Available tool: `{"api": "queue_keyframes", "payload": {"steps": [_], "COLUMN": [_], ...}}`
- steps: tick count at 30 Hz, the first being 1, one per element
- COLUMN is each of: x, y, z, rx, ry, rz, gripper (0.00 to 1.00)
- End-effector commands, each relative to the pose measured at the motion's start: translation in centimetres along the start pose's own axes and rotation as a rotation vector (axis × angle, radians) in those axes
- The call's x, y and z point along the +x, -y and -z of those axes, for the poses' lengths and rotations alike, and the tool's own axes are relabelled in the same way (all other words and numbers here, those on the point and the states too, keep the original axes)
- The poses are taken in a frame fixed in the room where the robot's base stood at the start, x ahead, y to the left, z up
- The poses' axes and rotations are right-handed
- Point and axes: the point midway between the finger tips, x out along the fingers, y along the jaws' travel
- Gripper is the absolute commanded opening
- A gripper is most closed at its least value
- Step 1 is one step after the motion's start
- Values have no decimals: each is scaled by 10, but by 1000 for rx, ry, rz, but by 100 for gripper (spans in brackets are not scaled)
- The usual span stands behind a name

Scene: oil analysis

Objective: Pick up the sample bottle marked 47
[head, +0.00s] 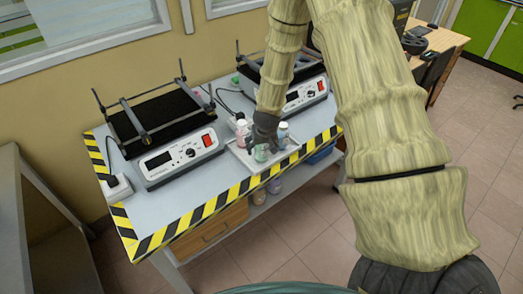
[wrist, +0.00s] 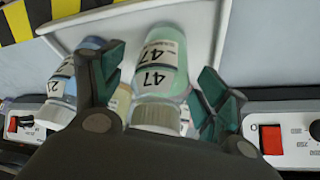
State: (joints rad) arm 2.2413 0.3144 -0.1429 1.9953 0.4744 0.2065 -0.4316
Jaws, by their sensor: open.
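The sample bottle marked 47 (wrist: 160,62) is pale green with a white cap and stands in a white tray. Its label faces the wrist camera, and it lies between the two fingers of my open gripper (wrist: 160,72). A gap shows on the right side; on the left I cannot tell whether the finger touches. In the head view my gripper (head: 264,138) is over the tray (head: 243,160), and a pale green bottle (head: 261,154) shows just below it. A blue bottle (wrist: 62,82) with another number stands left of my left finger, partly hidden.
Other bottles stand close by in the tray, a pink one (head: 242,130) and a blue one (head: 283,131) among them. Striped tape (head: 200,212) marks the table's front edge.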

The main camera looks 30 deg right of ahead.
Motion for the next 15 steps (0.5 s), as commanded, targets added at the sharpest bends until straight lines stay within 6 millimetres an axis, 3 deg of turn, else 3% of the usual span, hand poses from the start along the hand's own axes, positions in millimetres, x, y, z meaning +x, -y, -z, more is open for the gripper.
{"api": "queue_keyframes", "payload": {"steps": [1,10,15], "x": [0,0,0], "y": [0,0,0], "z": [0,0,0], "rx": [0,0,0], "ry": [0,0,0], "rz": [0,0,0], "gripper": [74,20,20]}}
